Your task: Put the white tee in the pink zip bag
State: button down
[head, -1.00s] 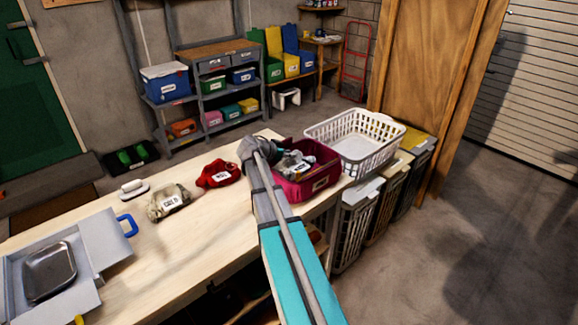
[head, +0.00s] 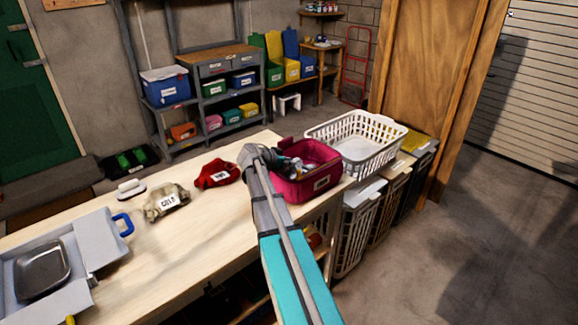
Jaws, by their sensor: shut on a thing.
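The pink zip bag (head: 325,185) stands open at the right end of the pale bench, with a label on its front. My gripper (head: 290,166) is over the left side of the bag's opening, partly hidden by my own arm. It is shut on a small pale thing (head: 297,172), which looks like the white tee. Only a little of it shows, at the bag's mouth. I cannot tell whether it touches the bag's inside. No other white tee is in view.
A red bundle (head: 217,174) and a beige labelled bundle (head: 167,201) lie left of my arm. A white basket (head: 360,143) stands right behind the bag, above several hampers. A metal tray (head: 42,270) sits front left.

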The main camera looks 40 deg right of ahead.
jog(key=shift+f, duration=0.1)
dwell(0.3)
jog(key=c, duration=0.5)
grip_release()
jog(key=shift+c, duration=0.2)
jog(key=shift+a+r+p, duration=0.4)
jog(key=shift+a+r, duration=0.1)
jog(key=p+v, duration=0.5)
jog(key=v, duration=0.5)
jog(key=shift+a, duration=0.45)
jog(key=shift+s, duration=0.1)
